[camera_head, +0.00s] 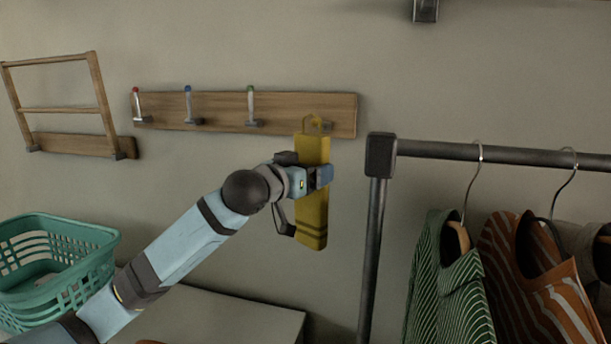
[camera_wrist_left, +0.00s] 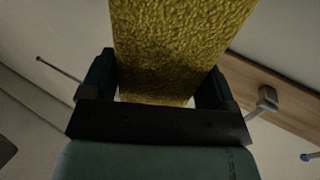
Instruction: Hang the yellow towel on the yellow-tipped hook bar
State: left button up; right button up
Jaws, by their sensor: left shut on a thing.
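The yellow towel (camera_head: 313,217) hangs upright as a long folded strip, with a thin loop (camera_head: 318,124) at its top. My left gripper (camera_head: 318,178) is shut on the towel's middle. In the left wrist view the towel (camera_wrist_left: 178,45) fills the space between the two dark fingers. The towel's top and loop overlap the right end of the wooden hook board (camera_head: 338,108) in the head view. The yellow-tipped hook cannot be told apart from the loop there. I cannot tell whether the loop is around it or in front of it. My right gripper is not in view.
Hooks with red (camera_head: 138,105), blue (camera_head: 190,105) and green (camera_head: 251,105) tips stand along the board. A black clothes rail (camera_head: 374,230) with hanging shirts (camera_head: 447,285) is close on the right. A green basket (camera_head: 90,262) and a wooden rack (camera_head: 60,108) are at left.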

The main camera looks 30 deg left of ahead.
pick_arm(q)
jog(key=w+a+f+b, duration=0.2)
jog(key=w+b, duration=0.2)
jog(key=w, duration=0.4)
jog(key=shift+w+f, duration=0.15)
jog(key=shift+f, duration=0.1)
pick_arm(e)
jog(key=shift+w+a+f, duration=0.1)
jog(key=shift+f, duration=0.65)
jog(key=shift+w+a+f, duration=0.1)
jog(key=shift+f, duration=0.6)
pick_arm(q)
jog(key=shift+a, duration=0.1)
jog(key=shift+b, duration=0.3)
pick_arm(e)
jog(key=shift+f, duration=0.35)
pick_arm(q)
jog(key=o, duration=1)
jog(key=shift+c, duration=0.2)
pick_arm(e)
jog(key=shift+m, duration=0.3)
